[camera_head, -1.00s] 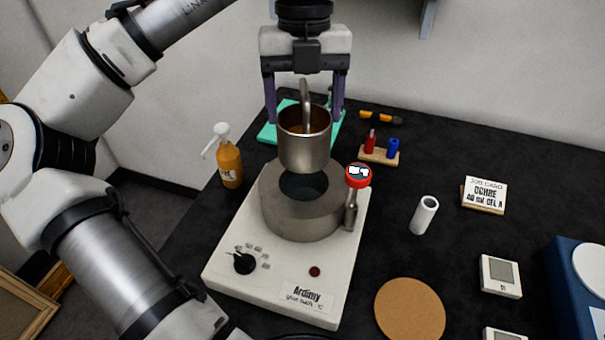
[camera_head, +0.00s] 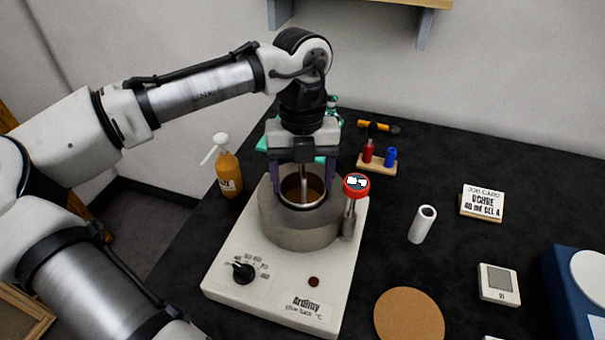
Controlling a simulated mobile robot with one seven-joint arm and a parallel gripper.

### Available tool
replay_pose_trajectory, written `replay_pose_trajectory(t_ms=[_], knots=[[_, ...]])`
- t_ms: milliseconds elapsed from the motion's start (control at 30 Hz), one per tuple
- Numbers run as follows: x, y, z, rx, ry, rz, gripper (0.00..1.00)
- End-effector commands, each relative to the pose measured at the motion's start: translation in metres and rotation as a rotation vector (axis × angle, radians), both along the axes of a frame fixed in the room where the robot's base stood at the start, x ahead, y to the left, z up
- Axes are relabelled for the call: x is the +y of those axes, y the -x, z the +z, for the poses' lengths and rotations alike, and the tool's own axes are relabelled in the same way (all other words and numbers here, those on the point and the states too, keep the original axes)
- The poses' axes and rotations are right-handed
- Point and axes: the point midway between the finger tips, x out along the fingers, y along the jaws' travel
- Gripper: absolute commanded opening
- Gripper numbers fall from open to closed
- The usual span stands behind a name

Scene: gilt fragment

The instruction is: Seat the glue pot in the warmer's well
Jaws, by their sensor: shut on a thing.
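The glue pot (camera_head: 302,204) is a steel cup with amber glue inside and a metal rod rising from it. It sits down in the well of the warmer's round grey collar (camera_head: 300,234), with only its upper rim showing. The collar stands on the cream warmer base (camera_head: 245,296). My gripper (camera_head: 304,186) points straight down and is shut on the pot, one purple finger on each side of it. The pot looks upright. The collar hides its lower part, so I cannot tell whether it rests on the well's bottom.
A red-topped dial thermometer (camera_head: 356,186) stands close at the collar's right. An amber pump bottle (camera_head: 228,173) is at left. A rack with red and blue items (camera_head: 376,165), a white tube (camera_head: 422,224) and a cork disc (camera_head: 409,315) lie to the right, with bare black table between.

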Motion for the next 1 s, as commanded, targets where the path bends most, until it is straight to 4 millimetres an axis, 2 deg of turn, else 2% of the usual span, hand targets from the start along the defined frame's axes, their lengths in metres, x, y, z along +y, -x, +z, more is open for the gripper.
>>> replay_pose_trajectory(t_ms=[167, 200, 333, 733, 867, 1000], knots=[[0.0, 0.0, -0.003, 0.0, 0.002, -0.001, 0.24], [0.0, 0.0, -0.003, -0.001, 0.0, 0.0, 0.77], [0.0, 0.0, -0.003, 0.0, 0.0, 0.0, 0.94], [0.0, 0.0, 0.002, -0.001, -0.001, 0.001, 0.94], [-0.001, -0.004, 0.023, -0.002, 0.004, -0.001, 0.94], [-0.001, -0.007, 0.055, -0.001, 0.004, -0.003, 0.94]])
